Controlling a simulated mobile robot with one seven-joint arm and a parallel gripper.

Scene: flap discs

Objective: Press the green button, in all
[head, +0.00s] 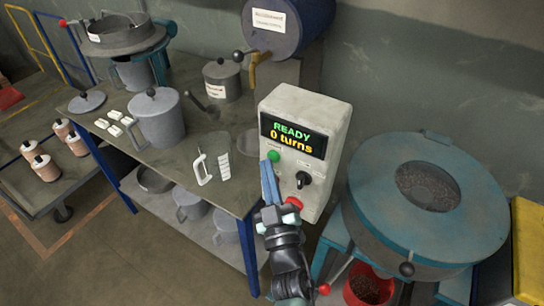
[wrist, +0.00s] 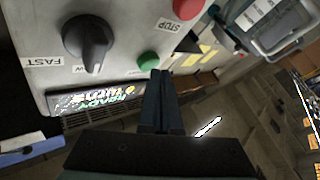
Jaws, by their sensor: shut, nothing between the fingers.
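The white control box (head: 300,165) stands in the middle of the head view. Its display (head: 293,136) reads "READY" and "0 turns". The green button (head: 273,156) is at the left of its front panel, just above my gripper's tip. In the wrist view the green button (wrist: 149,61) shows right at the fingertips; I cannot tell whether they touch it. A black knob (head: 302,180) and a red button (head: 293,203) are on the same panel. My gripper (head: 267,164) is shut and empty, and it also shows in the wrist view (wrist: 159,75).
A round blue-grey drum machine (head: 425,205) stands to the right, with a red bucket (head: 370,288) under it. A blue tank (head: 285,25) is behind.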

